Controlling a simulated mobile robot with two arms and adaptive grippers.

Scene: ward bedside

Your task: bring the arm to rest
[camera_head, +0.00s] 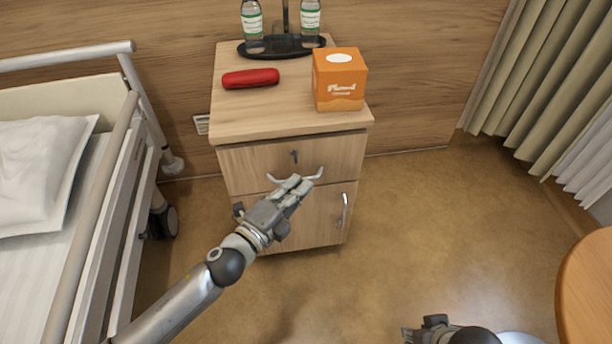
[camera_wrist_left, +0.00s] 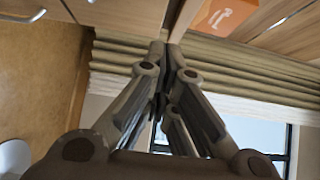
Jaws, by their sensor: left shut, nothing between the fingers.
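My left gripper (camera_head: 298,187) is in front of the drawer front of the bedside cabinet (camera_head: 232,116) in the head view, near the curved drawer handle (camera_head: 318,174). Its fingers are shut and empty; the closed fingers also fill the middle of the left wrist view (camera_wrist_left: 166,75). Whether the fingers touch the handle cannot be told. My right gripper (camera_head: 422,328) shows only in part at the bottom edge of the head view, and its finger state is unclear. The drawer and the lower door of the cabinet look closed.
On the cabinet top are a red case (camera_head: 250,78), an orange tissue box (camera_head: 340,80) and a dark tray (camera_head: 283,52) with two bottles. A bed (camera_head: 62,250) is at left, a round table (camera_head: 590,290) at right. Open floor (camera_head: 440,225) lies between.

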